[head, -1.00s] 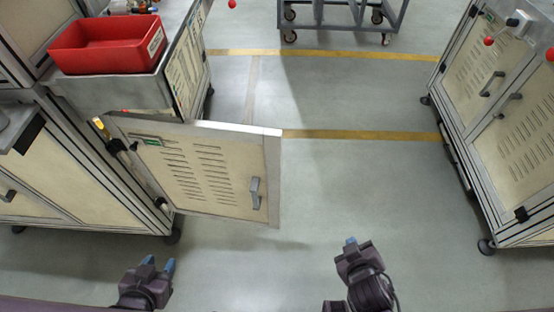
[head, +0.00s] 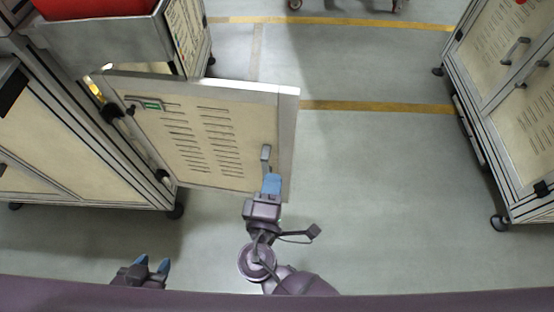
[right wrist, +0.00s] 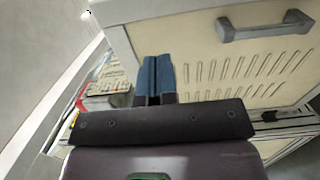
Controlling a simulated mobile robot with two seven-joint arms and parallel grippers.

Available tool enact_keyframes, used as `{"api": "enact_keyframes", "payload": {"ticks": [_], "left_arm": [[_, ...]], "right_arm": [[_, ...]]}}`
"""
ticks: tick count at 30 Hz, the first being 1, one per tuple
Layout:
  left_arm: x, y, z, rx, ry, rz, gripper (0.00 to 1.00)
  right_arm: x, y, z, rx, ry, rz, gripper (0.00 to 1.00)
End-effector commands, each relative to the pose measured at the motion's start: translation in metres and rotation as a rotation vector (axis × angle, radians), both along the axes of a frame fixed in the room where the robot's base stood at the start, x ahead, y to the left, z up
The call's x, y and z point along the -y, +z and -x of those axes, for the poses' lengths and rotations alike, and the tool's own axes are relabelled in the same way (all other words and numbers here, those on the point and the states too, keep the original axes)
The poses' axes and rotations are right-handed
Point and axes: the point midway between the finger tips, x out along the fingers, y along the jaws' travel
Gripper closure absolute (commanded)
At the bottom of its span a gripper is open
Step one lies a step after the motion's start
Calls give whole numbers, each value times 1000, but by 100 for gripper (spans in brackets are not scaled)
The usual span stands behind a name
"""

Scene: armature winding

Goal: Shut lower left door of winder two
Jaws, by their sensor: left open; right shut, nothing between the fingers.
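The cream vented door (head: 205,140) stands swung out wide from the machine on the left, its hinges on its left edge. Its grey handle (head: 265,156) is near the free right edge. My right gripper (head: 271,184) is shut and empty, its blue fingertips at the door's lower right, just below the handle in the head view. In the right wrist view the shut fingers (right wrist: 156,80) lie near the door's edge, with the handle (right wrist: 265,27) to their right. I cannot tell whether they touch the door. My left gripper (head: 152,264) is open and empty, low at the left.
A red bin (head: 95,8) sits on a grey bench at the upper left, behind the door. Another cream cabinet (head: 510,110) stands at the right. The grey floor (head: 380,180) between is clear, crossed by yellow lines.

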Motion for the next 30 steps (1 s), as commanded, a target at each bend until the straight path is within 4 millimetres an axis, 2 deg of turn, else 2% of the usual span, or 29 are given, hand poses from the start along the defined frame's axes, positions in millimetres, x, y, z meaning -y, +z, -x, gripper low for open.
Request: {"api": "enact_keyframes", "payload": {"ticks": [18, 24, 30], "left_arm": [[-1, -9, 8, -21, -2, -3, 57], [-2, -10, 8, -24, -1, -4, 57], [-2, -10, 8, -24, -1, -5, 57]], "right_arm": [[15, -1, -102, -2, -1, -1, 100], [18, -1, -122, -4, 0, -3, 100], [19, -1, -129, -4, 0, -3, 100]]}}
